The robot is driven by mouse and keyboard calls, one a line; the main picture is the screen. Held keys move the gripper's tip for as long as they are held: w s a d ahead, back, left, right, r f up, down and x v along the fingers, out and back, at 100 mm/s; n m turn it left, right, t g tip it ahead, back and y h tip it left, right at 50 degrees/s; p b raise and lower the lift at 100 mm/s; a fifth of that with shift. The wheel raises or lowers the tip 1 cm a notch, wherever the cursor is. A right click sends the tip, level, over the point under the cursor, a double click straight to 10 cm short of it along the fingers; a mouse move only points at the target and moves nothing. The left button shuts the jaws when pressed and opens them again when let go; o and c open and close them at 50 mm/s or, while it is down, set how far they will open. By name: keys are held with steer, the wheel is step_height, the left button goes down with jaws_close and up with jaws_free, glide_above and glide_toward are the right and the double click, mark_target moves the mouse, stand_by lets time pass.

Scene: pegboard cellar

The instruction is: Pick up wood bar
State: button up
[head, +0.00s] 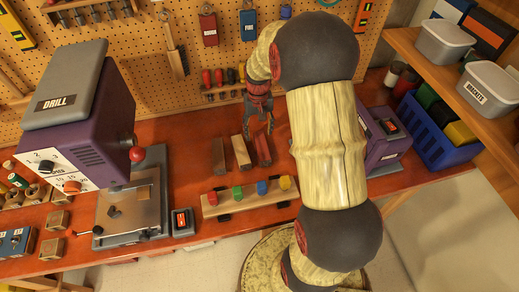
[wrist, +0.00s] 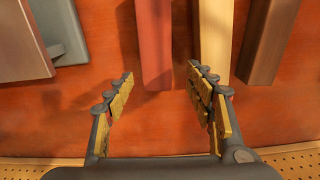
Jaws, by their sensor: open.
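Three wood bars lie side by side on the red-brown bench: a dark brown one (head: 218,157), a pale tan one (head: 240,152) and a reddish one (head: 262,150). In the wrist view the reddish bar (wrist: 153,40) appears between the fingertips, the pale bar (wrist: 216,30) passes behind the right finger, and the brown bar (wrist: 270,40) is farther right. My gripper (wrist: 160,76) is open and empty, with the reddish bar's near end in its gap. In the head view my gripper (head: 259,124) hangs over the far end of the reddish bar; its height above is hard to judge.
A wooden block with coloured pegs (head: 250,197) sits in front of the bars. A purple drill press (head: 100,130) stands at left, and a purple machine (head: 384,140) at right behind my arm. The pegboard (head: 320,45) with hanging tools rises close behind.

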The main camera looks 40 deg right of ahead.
mark_target(260, 138)
steer(key=f, duration=0.2)
steer(key=f+b, duration=0.1)
steer(key=f, duration=0.1)
steer(key=shift+s, duration=0.35)
steer(key=shift+d+f, duration=0.1)
steer(key=shift+f, duration=0.45)
steer(key=shift+c, duration=0.2)
steer(key=c, duration=1.4)
steer(key=shift+o, duration=0.2)
steer(key=shift+r, duration=0.1)
